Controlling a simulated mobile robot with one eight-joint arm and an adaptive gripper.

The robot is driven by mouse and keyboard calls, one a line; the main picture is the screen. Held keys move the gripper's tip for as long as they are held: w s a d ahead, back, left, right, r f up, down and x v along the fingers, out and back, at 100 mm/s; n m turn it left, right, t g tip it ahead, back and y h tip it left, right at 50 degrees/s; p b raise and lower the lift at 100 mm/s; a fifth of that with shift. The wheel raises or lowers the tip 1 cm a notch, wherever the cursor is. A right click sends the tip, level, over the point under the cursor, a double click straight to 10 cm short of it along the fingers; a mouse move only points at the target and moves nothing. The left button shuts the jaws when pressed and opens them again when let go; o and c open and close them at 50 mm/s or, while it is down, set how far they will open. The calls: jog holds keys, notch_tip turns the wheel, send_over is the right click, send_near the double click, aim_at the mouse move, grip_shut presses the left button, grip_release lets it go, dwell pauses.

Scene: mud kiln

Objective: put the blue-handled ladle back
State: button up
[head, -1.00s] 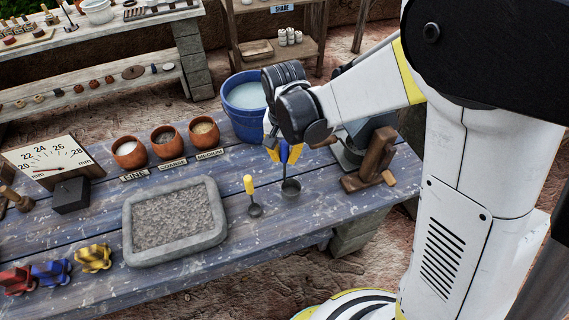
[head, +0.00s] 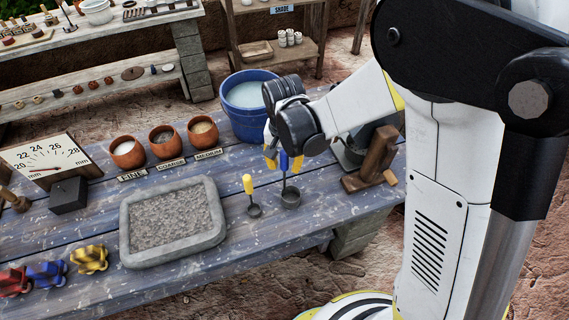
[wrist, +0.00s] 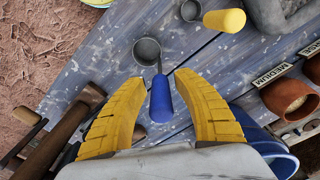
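The blue-handled ladle (head: 291,198) has a small dark cup, which appears to rest on the blue plank table, with its blue handle upright. It also shows in the wrist view (wrist: 160,101), handle toward me. My gripper (head: 284,163) is around the handle from above. In the wrist view, its yellow fingers (wrist: 163,85) stand apart with a gap on both sides of the handle. A yellow-handled ladle (head: 248,187) stands upright just to the left, its cup smaller.
A grey stone tray (head: 128,240) of gravel lies left of the ladles. Behind are clay pots (head: 202,134) with labels and a blue bucket (head: 247,118). A wooden-handled device (head: 374,160) stands close right of my gripper. Toy-like painted pieces (head: 48,273) lie front left.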

jog(key=r+p, duration=0.1)
jog(key=r, duration=0.3)
jog(key=r+p, duration=0.1)
jog(key=r, duration=0.3)
jog(key=r+p, duration=0.1)
jog(key=r, duration=0.3)
jog(key=shift+s+r+p, duration=0.25)
jog(key=shift+s+p, duration=0.05)
jog(key=s+d+r+n+t, duration=0.1)
jog(key=s+d+r+t, duration=0.2)
jog(key=s+d, duration=0.3)
jog(key=s+d+r+n+t, duration=0.1)
jog(key=s+d+r+t, duration=0.2)
jog(key=s+d+r, duration=0.3)
jog(key=d, duration=0.3)
jog(key=shift+s+d+r+n+t, duration=0.2)
jog(key=shift+s+r+n+t, duration=0.1)
jog(key=shift+n, duration=0.1)
